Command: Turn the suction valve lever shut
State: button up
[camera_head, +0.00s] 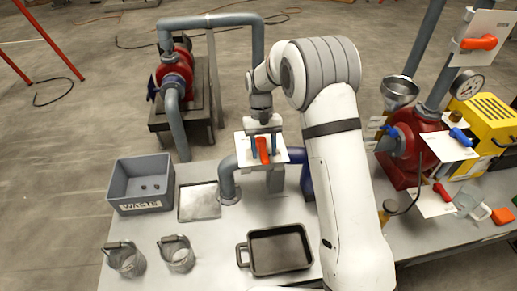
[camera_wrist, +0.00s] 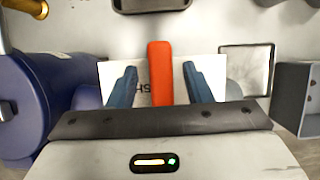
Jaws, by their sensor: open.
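An orange-red lever (camera_head: 262,150) stands over a white plate (camera_head: 280,154) on the pipework at the back edge of the near table. In the wrist view the lever (camera_wrist: 160,62) runs up the picture across the middle of the plate (camera_wrist: 112,72). A few dark letters show on the plate, partly hidden by the lever. My gripper (camera_head: 264,146) points down over the plate. Its two blue-grey fingers stand apart, one on each side of the lever, with a visible gap on both sides in the wrist view (camera_wrist: 160,75). I cannot tell whether the fingertips touch the plate.
A grey bin (camera_head: 140,185), a flat square plate (camera_head: 199,202), two metal jugs and a black tray (camera_head: 279,251) are on the table. A dark blue cylinder (camera_wrist: 35,100) is close by in the wrist view. Other levers and a red pump (camera_head: 405,150) are at right.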

aim_at(262, 145)
jog(key=v, duration=0.7)
jog(key=shift+w+r+b, duration=0.15)
jog(key=shift+r+b, duration=0.15)
jog(key=shift+r, duration=0.05)
